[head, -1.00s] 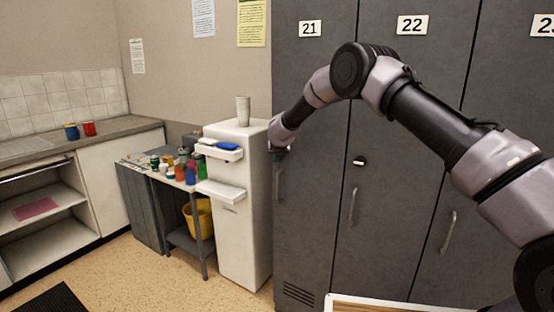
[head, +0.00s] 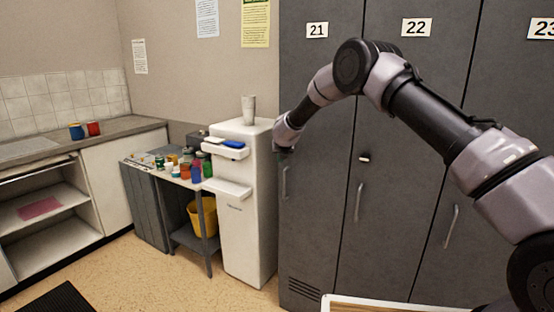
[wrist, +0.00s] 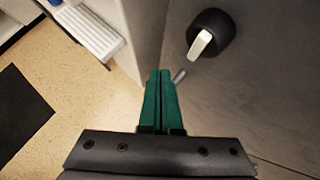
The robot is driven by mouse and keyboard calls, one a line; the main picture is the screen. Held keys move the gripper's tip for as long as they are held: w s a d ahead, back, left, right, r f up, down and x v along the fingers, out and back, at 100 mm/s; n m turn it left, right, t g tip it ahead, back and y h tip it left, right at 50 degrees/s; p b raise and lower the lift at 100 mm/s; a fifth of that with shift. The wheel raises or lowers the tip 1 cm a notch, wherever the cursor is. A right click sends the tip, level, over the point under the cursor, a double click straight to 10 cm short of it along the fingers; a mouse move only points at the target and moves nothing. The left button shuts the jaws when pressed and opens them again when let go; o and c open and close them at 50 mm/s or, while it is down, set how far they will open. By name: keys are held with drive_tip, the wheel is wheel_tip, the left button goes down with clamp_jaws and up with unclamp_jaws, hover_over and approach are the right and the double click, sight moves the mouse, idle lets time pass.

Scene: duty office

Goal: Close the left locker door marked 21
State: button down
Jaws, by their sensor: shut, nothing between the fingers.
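The grey locker door 21 (head: 315,110) is the leftmost locker door in the head view, with a white "21" plate (head: 317,30) at its top. It looks level with the door beside it; a small gap cannot be ruled out. Its bar handle (head: 285,183) shows just below my gripper (head: 282,152), at the door's left side. In the wrist view, my gripper (wrist: 160,72) has its green fingers together and empty. A black round lock with a pale thumb-turn (wrist: 208,38) is just beyond the fingertips to the right, on a grey door surface. Whether the fingertips touch the door is unclear.
A white water dispenser (head: 248,200) stands close to the left of the lockers. Beyond it is a small table (head: 165,172) with several jars. Door 22 (head: 400,110) is to the right. A pale-edged board or tabletop (head: 390,303) is at the bottom.

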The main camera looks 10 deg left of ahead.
drive_tip(key=s+a+r, duration=0.3)
drive_tip(key=s+r, duration=0.4)
drive_tip(key=d+r+n+t+y, duration=0.1)
drive_tip(key=d+r+n, duration=0.35)
drive_tip(key=r, duration=0.55)
drive_tip(key=d+r+n+t+y, duration=0.1)
drive_tip(key=d+r+n+y, duration=0.15)
drive_tip(key=d+r, duration=0.55)
drive_tip(key=s+d+r+n, duration=0.7)
drive_tip(key=d+r, duration=0.1)
drive_tip(key=r, duration=0.4)
drive_tip(key=s+d+r+n+g, duration=0.1)
drive_tip(key=s+d+r+n, duration=0.2)
drive_tip(key=s+d+n, duration=0.8)
drive_tip(key=s+d+f+n+g+h, duration=0.1)
drive_tip(key=s+d+f, duration=0.2)
drive_tip(key=s+d, duration=0.2)
drive_tip(key=s+d+f+n+h, duration=0.1)
drive_tip(key=s+d, duration=0.4)
drive_tip(key=s, duration=0.6)
drive_tip(key=s+d+f+n+g+h, duration=0.1)
drive_tip(key=s+d+f, duration=0.3)
drive_tip(key=s, duration=0.4)
drive_tip(key=shift+d+f+n+g+h, duration=0.3)
drive_tip(key=shift+d+h, duration=0.15)
drive_tip(key=shift+h, duration=0.1)
